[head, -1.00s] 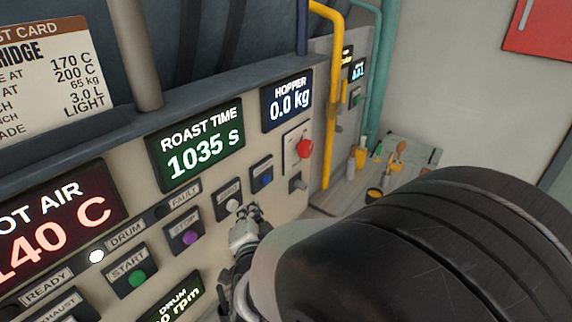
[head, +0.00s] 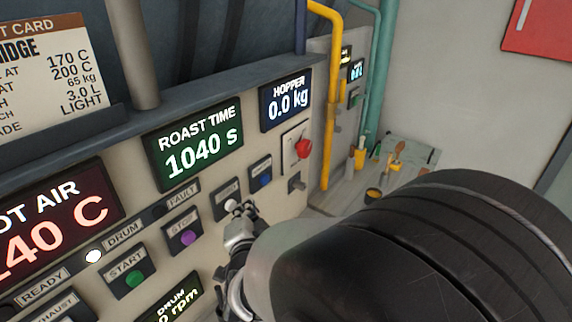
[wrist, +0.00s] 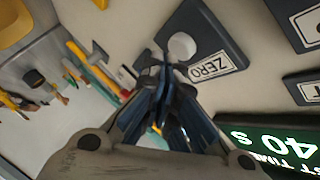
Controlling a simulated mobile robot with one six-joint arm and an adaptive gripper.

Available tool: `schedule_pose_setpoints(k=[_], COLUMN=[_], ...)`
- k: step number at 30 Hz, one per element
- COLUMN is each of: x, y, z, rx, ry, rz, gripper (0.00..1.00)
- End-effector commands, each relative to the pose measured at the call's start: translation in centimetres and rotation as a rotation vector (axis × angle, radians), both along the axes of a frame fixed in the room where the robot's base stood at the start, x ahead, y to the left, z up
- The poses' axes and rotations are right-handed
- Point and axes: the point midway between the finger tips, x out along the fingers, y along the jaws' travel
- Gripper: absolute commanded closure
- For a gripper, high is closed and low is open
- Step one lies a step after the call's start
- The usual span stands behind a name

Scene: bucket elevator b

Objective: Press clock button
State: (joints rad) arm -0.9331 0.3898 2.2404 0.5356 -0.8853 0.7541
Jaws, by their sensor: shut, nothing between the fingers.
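The white round button (head: 231,204) sits on a dark plate on the control panel, below and right of the green-lit ROAST TIME display (head: 196,146), which reads 1040 s. In the wrist view the same white button (wrist: 182,46) has a label reading ZERO (wrist: 217,66). My gripper (head: 244,210) is shut and empty, its tips right beside the white button in the head view. In the wrist view my fingertips (wrist: 165,68) point just below and left of the button. I cannot tell whether they touch it. My wrist hides part of the lower panel.
A purple STOP button (head: 188,236) is to the left, and a green START button (head: 135,278) further left. A blue button (head: 265,180) and a red knob (head: 303,148) are to the right. A yellow pipe (head: 331,110) stands at the panel's right end, with tools on a bench beyond.

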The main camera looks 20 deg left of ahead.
Motion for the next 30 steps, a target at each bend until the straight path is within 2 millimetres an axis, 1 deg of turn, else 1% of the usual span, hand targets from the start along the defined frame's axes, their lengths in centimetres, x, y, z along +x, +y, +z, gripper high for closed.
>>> schedule_pose_setpoints(k=[30], x=[0.27], y=[0.98], z=[-0.01], rx=[0.0], ry=[0.0], rz=[0.0], gripper=[1.0])
